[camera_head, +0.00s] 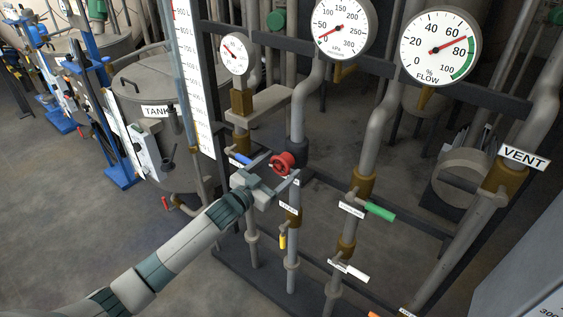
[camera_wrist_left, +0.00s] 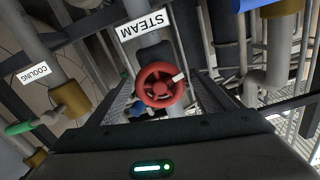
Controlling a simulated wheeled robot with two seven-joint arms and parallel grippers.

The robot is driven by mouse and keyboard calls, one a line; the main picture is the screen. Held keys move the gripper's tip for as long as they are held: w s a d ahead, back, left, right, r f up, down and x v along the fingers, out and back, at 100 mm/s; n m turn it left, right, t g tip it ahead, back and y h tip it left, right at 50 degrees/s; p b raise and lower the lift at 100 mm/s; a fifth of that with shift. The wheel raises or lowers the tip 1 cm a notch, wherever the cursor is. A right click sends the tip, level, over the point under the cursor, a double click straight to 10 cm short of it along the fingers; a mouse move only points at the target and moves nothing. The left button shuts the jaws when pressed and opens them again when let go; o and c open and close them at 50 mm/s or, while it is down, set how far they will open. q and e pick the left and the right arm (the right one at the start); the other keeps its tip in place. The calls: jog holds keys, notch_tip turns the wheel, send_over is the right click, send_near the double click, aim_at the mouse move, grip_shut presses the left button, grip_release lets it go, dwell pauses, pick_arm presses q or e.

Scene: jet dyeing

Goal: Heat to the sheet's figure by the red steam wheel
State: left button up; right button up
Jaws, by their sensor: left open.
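The red steam wheel (camera_head: 282,163) is on a vertical pipe in the middle of the head view. In the left wrist view the red wheel (camera_wrist_left: 160,84) faces me, with a white mark on its right side and an upside-down STEAM label (camera_wrist_left: 145,24) above it. My left gripper (camera_head: 277,168) is open at the wheel, its fingers on either side; I cannot tell whether they touch it. A small round gauge (camera_head: 235,54) above has a red needle, its figures too small to read. No readable sheet shows. My right gripper is out of view.
Green (camera_head: 380,211), yellow (camera_head: 283,240) and blue (camera_head: 240,159) handles sit on nearby pipes. A tank (camera_head: 146,82) stands left. Floor at lower left is clear.

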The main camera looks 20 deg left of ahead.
pick_arm(q)
jog(key=shift+w+d, duration=0.25)
jog(key=shift+w, duration=0.4)
jog(key=c, duration=1)
jog(key=shift+c, duration=0.2)
